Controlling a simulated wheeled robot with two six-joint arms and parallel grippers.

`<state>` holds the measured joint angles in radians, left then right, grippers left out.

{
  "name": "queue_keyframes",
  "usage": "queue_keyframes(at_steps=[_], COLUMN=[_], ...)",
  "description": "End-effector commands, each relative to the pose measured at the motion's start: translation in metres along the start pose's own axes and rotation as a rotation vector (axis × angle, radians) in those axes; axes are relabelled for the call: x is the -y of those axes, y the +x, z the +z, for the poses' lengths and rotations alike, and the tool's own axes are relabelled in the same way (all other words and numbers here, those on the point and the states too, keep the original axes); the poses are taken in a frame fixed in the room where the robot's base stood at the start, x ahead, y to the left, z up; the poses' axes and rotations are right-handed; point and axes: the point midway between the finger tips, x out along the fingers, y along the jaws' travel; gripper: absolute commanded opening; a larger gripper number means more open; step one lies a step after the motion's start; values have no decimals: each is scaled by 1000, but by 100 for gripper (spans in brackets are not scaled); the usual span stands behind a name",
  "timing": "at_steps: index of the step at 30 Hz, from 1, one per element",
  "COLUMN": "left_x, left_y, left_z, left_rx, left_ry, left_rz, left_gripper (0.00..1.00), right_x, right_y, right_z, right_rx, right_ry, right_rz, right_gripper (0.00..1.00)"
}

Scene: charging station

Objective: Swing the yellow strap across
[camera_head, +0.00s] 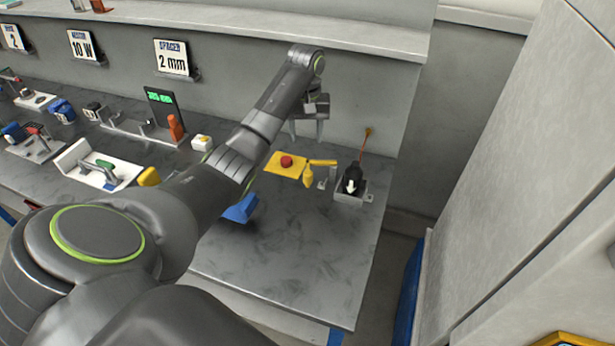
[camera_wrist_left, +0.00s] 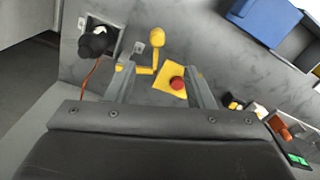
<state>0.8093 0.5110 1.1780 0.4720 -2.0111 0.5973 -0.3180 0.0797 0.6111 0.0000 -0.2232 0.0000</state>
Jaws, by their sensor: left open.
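A short yellow strap (camera_head: 323,162) stands beside a grey holder box (camera_head: 346,197) near the right end of the table. A black plug-like piece with a white arrow (camera_head: 353,178) sits upright in the box. The strap points toward the box's near side but does not visibly cross the black piece. A yellow knob-like piece (camera_head: 308,176) is next to the strap. In the left wrist view the strap (camera_wrist_left: 146,71) and knob (camera_wrist_left: 157,38) show beyond my fingers. My left gripper (camera_head: 309,128) is open and empty, above and behind the strap. My right gripper is out of view.
A yellow plate with a red button (camera_head: 287,161) lies left of the strap. An orange cord (camera_head: 365,143) rises behind the box. A blue object (camera_head: 240,209) lies partly under my left arm. The table's front right is clear; a grey cabinet wall (camera_head: 530,160) stands to the right.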

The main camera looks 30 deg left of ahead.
Motion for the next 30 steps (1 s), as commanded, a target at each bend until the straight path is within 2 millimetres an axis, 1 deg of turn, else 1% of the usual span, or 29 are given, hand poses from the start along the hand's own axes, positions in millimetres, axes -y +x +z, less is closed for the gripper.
queue_keyframes(at_steps=[1, 3, 5, 7, 9, 12, 14, 18, 21, 24, 30], left_x=[0, 0, -1, -1, 0, 0, 0, 0, 0, 0, -1], left_y=[13, 27, 40, 51, 66, 88, 101, 127, 139, 146, 151], left_z=[0, 1, 1, 1, 2, 2, 1, 1, 1, 0, 0], left_rx=[0, 3, 3, 5, 5, 5, 4, 3, 2, 1, -2], left_ry=[1, 1, 1, 0, 1, 1, 0, 1, 1, 2, 2], left_rz=[0, 0, 1, 0, -1, -1, -1, -1, -1, 0, 1], left_gripper=[48, 48, 48, 48, 48, 48, 48, 48, 48, 48, 48], right_x=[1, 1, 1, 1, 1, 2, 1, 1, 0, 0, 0], right_y=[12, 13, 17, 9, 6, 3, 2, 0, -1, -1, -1], right_z=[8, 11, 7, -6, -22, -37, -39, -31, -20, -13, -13], right_rx=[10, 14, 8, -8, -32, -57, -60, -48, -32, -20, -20], right_ry=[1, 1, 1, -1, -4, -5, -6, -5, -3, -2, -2], right_rz=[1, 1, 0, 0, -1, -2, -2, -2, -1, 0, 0], right_gripper=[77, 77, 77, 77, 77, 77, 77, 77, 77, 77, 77])
